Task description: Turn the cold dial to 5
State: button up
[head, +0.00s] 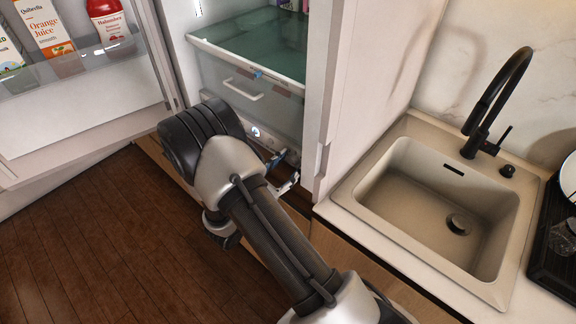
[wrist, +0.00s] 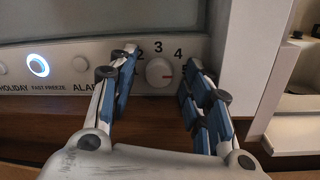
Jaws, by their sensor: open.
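The cold dial (wrist: 159,71) is a round white knob on the fridge's lower control panel. In the wrist view the numbers 2, 3 and 4 show around it. Its red mark is at the right side, pointing right, below the 4. My gripper (wrist: 163,62) is open, with one finger on each side of the dial; gaps show between the knob and the fingers. In the head view my gripper (head: 284,171) is at the right end of the panel, and the dial cannot be made out there.
The panel has a blue-lit button (wrist: 38,65) and plain buttons to the left. A clear drawer (head: 245,92) is above it. The open fridge door (head: 85,95) with bottles and cartons is at left. A white side panel (head: 365,75) and the sink (head: 440,205) are at right.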

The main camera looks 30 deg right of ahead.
notch_tip(320, 180, up, 10)
dwell(0.6)
